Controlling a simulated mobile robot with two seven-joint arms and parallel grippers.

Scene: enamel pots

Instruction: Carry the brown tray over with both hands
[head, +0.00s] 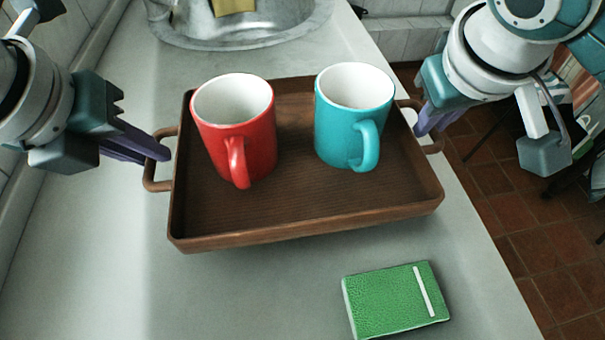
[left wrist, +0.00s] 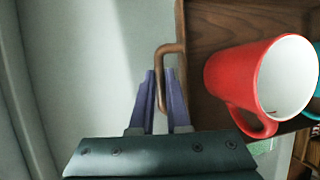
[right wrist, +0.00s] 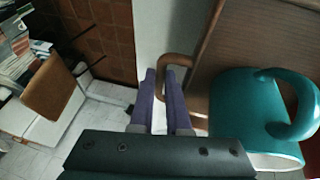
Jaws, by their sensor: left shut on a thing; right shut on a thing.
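The brown tray (head: 300,222) is over the grey counter in the head view, with a red mug (head: 240,125) and a teal mug (head: 350,120) standing upright on it. My left gripper (head: 163,152) is shut on the tray's left handle (head: 150,184); the left wrist view shows the handle (left wrist: 163,75) between the fingers (left wrist: 160,85). My right gripper (head: 428,128) is shut on the right handle (head: 438,142), which the right wrist view shows at the fingers (right wrist: 163,85). I cannot tell whether the tray touches the counter.
A green book-like box (head: 385,300) lies on the counter in front of the tray. A metal sink (head: 240,30) with a yellow item (head: 233,6) is behind it. The counter's right edge drops to a red tiled floor (head: 510,215). The counter's front left is clear.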

